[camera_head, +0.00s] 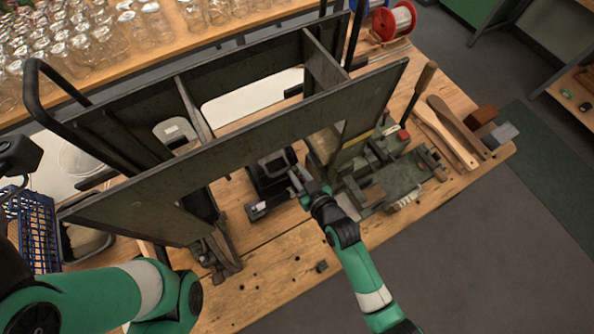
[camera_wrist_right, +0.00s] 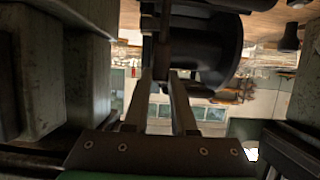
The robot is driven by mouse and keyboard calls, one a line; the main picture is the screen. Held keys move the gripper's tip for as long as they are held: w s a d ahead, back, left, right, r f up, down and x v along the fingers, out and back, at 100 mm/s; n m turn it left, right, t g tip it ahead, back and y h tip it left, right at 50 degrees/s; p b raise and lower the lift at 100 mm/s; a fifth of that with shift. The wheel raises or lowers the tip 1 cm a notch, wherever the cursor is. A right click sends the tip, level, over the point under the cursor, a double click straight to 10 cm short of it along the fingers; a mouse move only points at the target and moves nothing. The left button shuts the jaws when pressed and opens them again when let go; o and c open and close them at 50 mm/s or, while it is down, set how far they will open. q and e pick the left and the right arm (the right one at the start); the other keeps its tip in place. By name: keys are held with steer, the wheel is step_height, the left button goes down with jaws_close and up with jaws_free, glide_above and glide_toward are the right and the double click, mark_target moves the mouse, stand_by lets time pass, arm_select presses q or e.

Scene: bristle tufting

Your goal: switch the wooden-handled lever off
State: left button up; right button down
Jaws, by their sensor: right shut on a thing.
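The wooden-handled lever (camera_head: 425,77) stands at the right of the bench machine, its brown grip up and its dark shaft running down to the machine's green base (camera_head: 400,178). My right gripper (camera_head: 298,180) is well to the left of this lever, beside a black mechanism (camera_head: 268,170) in the middle of the bench. In the right wrist view its two fingers (camera_wrist_right: 165,85) are closed together on a thin dark upright bar (camera_wrist_right: 165,40). What the bar belongs to is not clear.
A large dark metal frame (camera_head: 240,150) spans the bench above the mechanism. Wooden paddles (camera_head: 455,130) lie right of the lever, with a red button (camera_head: 403,134) near it. A blue basket (camera_head: 38,228) is at left. The bench front (camera_head: 275,270) is mostly clear.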

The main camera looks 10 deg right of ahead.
stand_by(0.8)
steer(key=shift+f+b, duration=0.2)
steer(key=shift+b, duration=0.15)
steer(key=b, duration=0.2)
steer(key=s+t+b, duration=0.1)
steer(key=b, duration=0.1)
steer(key=s+d+f+t+b, duration=0.1)
steer(key=b, duration=0.1)
steer(key=shift+s+y, duration=0.25)
steer(key=shift+y, duration=0.15)
steer(key=shift+s+r+t, duration=0.1)
steer(key=shift+r+t, duration=0.1)
steer(key=shift+t, duration=0.1)
steer(key=shift+r, duration=0.25)
